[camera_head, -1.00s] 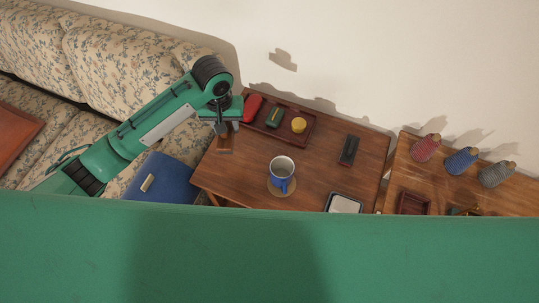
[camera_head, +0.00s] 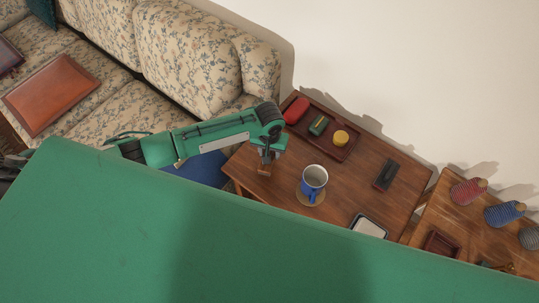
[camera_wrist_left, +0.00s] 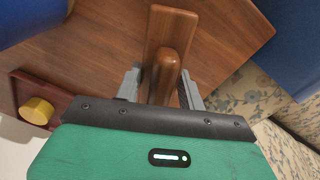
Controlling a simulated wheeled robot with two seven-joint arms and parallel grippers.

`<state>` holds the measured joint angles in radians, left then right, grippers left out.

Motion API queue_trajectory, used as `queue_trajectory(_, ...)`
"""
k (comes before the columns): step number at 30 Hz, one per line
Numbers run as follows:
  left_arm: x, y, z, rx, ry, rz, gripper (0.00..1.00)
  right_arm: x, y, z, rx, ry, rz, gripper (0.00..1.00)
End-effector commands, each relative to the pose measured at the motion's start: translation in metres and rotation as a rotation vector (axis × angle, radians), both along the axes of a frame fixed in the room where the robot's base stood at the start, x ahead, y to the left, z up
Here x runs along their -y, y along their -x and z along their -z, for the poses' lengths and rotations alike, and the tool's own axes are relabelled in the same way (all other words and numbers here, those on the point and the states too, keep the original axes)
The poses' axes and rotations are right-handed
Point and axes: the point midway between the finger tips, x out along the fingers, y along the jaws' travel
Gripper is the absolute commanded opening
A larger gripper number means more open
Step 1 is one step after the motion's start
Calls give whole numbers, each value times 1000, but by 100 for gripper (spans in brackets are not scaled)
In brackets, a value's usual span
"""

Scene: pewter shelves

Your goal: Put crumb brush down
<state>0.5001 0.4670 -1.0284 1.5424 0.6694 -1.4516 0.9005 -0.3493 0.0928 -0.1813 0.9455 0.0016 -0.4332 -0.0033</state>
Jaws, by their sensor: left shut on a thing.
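The crumb brush (camera_head: 264,170) is a brown wooden piece hanging below my left gripper (camera_head: 266,155), over the left part of the wooden table (camera_head: 285,205) in the head view. In the left wrist view the brush (camera_wrist_left: 168,55) shows a flat wooden block and a rounded handle. My left gripper (camera_wrist_left: 160,90) is shut on the handle, a finger on each side. The brush's underside is hidden, and I cannot tell whether it touches the table. My right gripper is not in view.
A blue mug (camera_head: 315,178) stands on a round coaster right of the brush. A tray (camera_head: 346,152) behind holds red, green and yellow items. A dark object (camera_head: 386,175) and a pale-topped box (camera_head: 369,227) lie farther right. Bare wood surrounds the brush.

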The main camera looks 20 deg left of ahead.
Motion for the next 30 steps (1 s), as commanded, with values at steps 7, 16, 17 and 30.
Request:
queue_trajectory(7,0,0,28,0,0,-1,21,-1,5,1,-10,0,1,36)
queue_trajectory(16,0,0,29,-1,0,-1,21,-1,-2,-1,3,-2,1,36)
queue_trajectory(17,0,0,30,-1,0,-1,21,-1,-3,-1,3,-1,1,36)
queue_trajectory(30,0,0,29,0,0,0,61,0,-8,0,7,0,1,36)
